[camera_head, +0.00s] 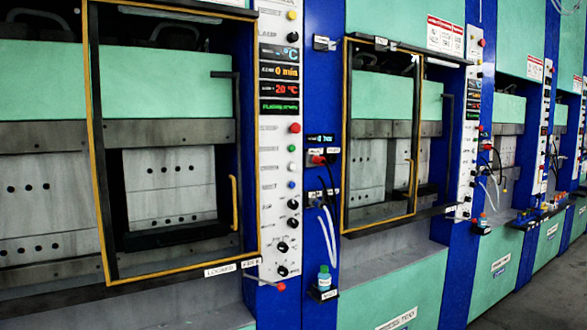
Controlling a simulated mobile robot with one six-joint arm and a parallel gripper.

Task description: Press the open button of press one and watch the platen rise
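The nearest press (180,95) fills the left of the head view. I take it for press one, but I see no readable name on it. Its white control panel (268,215) carries a red button (295,128), a green button (291,148), a white button (292,166) and a blue button (291,184) in a column. Their labels are too small to tell surely which is open. Behind a yellow-edged guard (95,150), grey metal blocks (168,165) show under a green upper part; which is the platen is unclear. My gripper is not in view.
The panel's display (280,80) reads 0 min and 20 °C. A second press (385,100) and more follow to the right. Grey floor (540,300) is free at lower right.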

